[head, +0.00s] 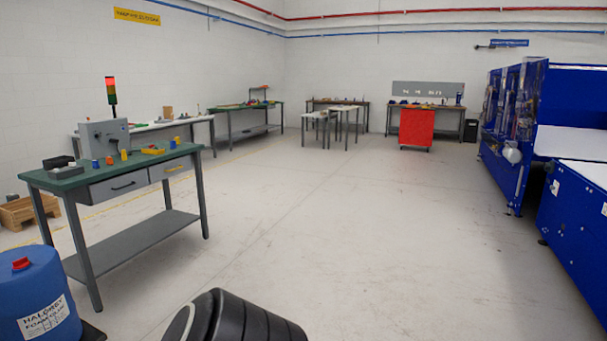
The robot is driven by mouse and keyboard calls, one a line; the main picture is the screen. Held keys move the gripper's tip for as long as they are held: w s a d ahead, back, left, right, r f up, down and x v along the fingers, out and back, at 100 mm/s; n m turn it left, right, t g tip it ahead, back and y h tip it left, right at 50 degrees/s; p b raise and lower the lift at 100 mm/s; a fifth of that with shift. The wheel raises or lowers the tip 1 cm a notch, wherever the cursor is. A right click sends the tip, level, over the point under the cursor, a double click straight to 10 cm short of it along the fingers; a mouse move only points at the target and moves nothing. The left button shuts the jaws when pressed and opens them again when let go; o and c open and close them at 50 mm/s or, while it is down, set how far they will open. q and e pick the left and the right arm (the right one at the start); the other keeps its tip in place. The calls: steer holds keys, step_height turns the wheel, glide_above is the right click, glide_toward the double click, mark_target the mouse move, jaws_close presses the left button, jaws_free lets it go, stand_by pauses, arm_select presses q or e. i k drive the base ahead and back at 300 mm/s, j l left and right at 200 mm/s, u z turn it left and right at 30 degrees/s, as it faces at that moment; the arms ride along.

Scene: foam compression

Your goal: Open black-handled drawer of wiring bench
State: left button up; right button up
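The wiring bench (72,184) stands at the left of the head view, with a green top and grey legs. Under its top are two drawers side by side. The left drawer (107,189) has a black handle (123,185) and looks shut. A grey control box (98,138) with a red-lit signal tower (112,92) and several small coloured parts are on the bench top. Neither of my grippers is in view; a black ribbed part of mine shows at the bottom edge.
A blue drum (38,290) stands in front of the bench at lower left, and a wooden crate (18,213) lies beyond it. Blue machines (575,215) line the right side. A red cabinet (416,128) stands far back. The middle floor is clear.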

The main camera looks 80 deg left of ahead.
mark_target(108, 188)
steer(key=u, duration=3.7)
steer(key=i+l+z, duration=0.25)
steer(key=i, duration=0.35)
steer(key=i+z, duration=0.25)
steer(key=i, duration=1.55)
steer(key=i+l+u, duration=0.15)
steer(key=i, duration=0.4)
steer(key=i+l+u, duration=0.2)
steer(key=i, duration=0.35)
steer(key=i+l+u, duration=0.15)
steer(key=i+u, duration=0.2)
steer(key=i+l+u, duration=0.35)
steer(key=i+j, duration=0.05)
steer(key=j, duration=0.05)
